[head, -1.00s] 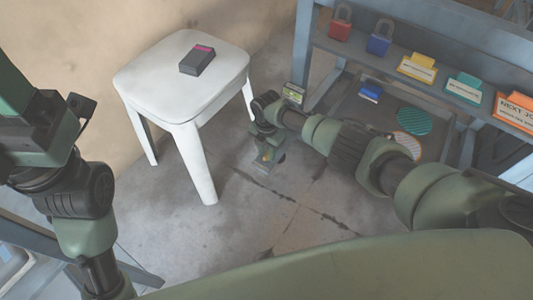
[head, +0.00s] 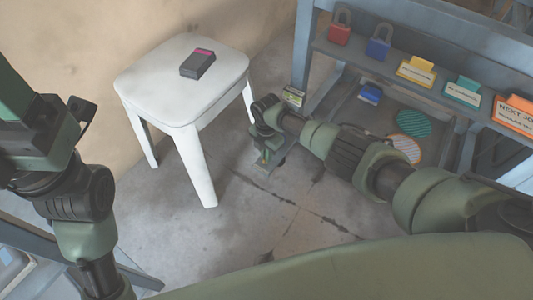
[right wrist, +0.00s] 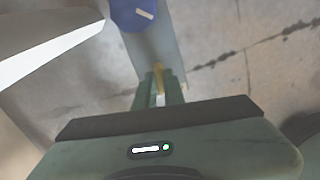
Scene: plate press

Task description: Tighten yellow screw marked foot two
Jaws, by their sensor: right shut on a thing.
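In the right wrist view, a yellow screw (right wrist: 159,75) stands between the fingertips of my right gripper (right wrist: 160,88). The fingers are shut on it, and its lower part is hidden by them. A grey-blue strip of metal (right wrist: 172,45) lies beyond the screw. In the head view, my right gripper (head: 264,157) is low near the floor, beside the bench leg, and the screw is too small to make out there. No mark reading foot two is legible.
A blue round part (right wrist: 133,12) with a white mark is just beyond the screw. A white stool (head: 180,85) bearing a dark box (head: 197,64) stands left of my right gripper. The blue-grey bench (head: 303,45) with padlocks and signs is at right. Floor in front is clear.

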